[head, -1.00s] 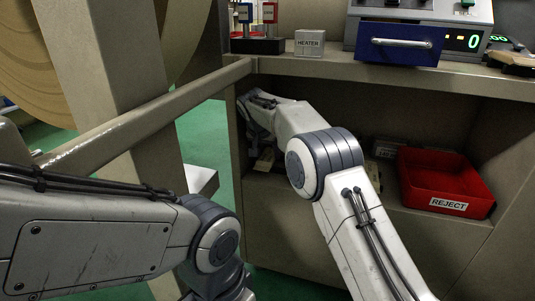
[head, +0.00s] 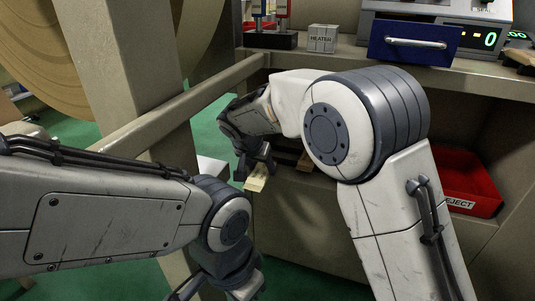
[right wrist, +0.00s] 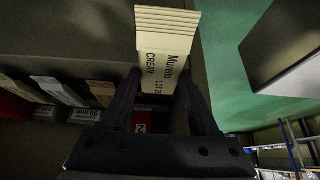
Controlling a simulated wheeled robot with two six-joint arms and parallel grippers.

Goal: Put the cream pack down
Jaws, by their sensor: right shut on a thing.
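The cream pack (right wrist: 165,60), pale with dark lettering that includes "CREAM", is between the fingers of my right gripper (right wrist: 162,98) in the right wrist view. In the head view, my right gripper (head: 256,165) is shut on the cream pack (head: 257,180), which hangs at its tip in front of the shelf opening. No surface shows directly beneath the pack.
Several other packs (right wrist: 62,92) stand on the shelf in the right wrist view. A red reject bin (head: 462,180) is on the shelf at the right, partly behind my right arm. A heater box (head: 322,39) and a blue drawer (head: 412,43) are above. A diagonal rail (head: 190,105) runs at the left.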

